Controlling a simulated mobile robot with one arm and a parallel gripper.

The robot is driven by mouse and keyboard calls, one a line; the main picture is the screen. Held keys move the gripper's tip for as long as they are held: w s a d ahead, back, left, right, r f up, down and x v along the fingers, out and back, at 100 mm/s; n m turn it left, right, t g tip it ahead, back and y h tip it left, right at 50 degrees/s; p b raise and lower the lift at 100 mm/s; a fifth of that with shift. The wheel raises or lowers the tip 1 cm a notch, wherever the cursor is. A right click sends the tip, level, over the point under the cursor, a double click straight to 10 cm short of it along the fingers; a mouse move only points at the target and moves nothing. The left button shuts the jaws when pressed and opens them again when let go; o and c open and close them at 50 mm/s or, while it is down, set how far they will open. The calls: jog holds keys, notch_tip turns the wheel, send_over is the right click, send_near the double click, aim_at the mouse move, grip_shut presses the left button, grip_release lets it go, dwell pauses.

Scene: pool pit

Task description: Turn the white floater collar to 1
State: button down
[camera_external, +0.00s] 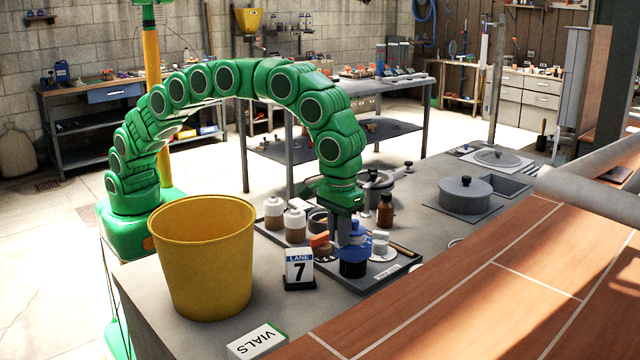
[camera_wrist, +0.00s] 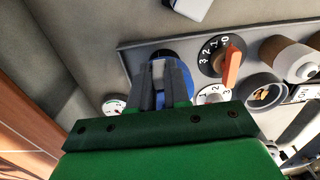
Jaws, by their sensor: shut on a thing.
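My gripper (camera_external: 350,240) points down over the tray, its fingers closed on the blue round piece (camera_external: 353,267), which also shows between the fingers in the wrist view (camera_wrist: 183,78). A pale part sits between the fingers there. The white floater (camera_external: 380,242) stands just right of the gripper on a pale round base. In the wrist view a white numbered dial (camera_wrist: 212,95) shows beside the fingers, partly hidden by my gripper; a 2 can be read. Which number the white collar points to I cannot tell.
An orange lever (camera_wrist: 232,68) on a dark numbered dial is close beside the fingers. A yellow bucket (camera_external: 203,260) stands left.

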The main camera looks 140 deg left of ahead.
jog(key=shift+s+a+m, duration=0.1)
jog(key=shift+s+m, duration=0.35)
jog(key=shift+m, duration=0.55)
jog(key=shift+s+a+m, duration=0.1)
jog(key=shift+s+m, duration=0.3)
jog(key=shift+m, duration=0.6)
jog(key=c, duration=1.1)
grip_release()
notch_tip(320, 180, up, 8)
jog(key=shift+f, duration=0.1)
